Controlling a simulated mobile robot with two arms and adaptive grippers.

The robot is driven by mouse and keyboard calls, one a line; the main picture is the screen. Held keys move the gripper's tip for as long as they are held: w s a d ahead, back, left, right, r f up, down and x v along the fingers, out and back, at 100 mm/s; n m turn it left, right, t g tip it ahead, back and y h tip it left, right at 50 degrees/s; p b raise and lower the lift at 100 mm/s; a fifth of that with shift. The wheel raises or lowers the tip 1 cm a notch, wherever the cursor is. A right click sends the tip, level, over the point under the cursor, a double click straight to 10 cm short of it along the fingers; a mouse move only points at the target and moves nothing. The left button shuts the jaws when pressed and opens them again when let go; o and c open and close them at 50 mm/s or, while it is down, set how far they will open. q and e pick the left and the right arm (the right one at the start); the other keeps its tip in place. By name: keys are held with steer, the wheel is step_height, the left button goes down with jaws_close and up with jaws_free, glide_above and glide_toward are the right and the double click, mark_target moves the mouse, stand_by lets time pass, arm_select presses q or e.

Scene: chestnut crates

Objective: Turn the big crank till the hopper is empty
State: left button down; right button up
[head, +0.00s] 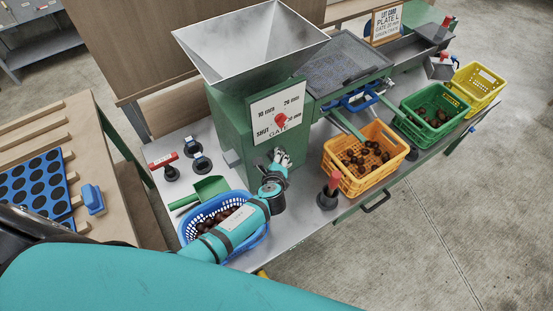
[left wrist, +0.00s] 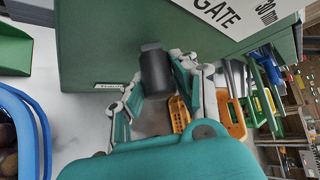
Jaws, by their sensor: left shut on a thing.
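The grey metal hopper (head: 250,42) sits on top of the green machine body (head: 228,125). Its visible inner walls are bare; I see no chestnuts in it. A gate plate (head: 262,108) with a red knob (head: 281,121) is on the front. My left gripper (head: 280,158) is low at the machine's front, below the gate plate. In the left wrist view its fingers (left wrist: 158,90) are closed around a dark cylindrical handle (left wrist: 155,70). The rest of the crank is hidden by the gripper. My right gripper is not in view.
A blue basket (head: 190,226) of chestnuts lies under my left forearm, beside a green scoop (head: 205,190). An orange crate (head: 350,186) and a green crate (head: 405,122) hold chestnuts; a yellow crate (head: 488,92) stands farther right. A red-topped black part (head: 329,190) stands right of the gripper.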

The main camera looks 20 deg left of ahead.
arm_select(q)
steer(key=c, duration=1)
jaws_free()
steer(key=shift+w+r, duration=0.1)
steer(key=shift+s+d+r, duration=0.15)
steer(key=shift+s+d, duration=0.05)
steer(key=shift+s, duration=0.35)
steer(key=v, duration=1.1)
steer(key=shift+w+r, duration=0.1)
steer(key=shift+r, duration=0.05)
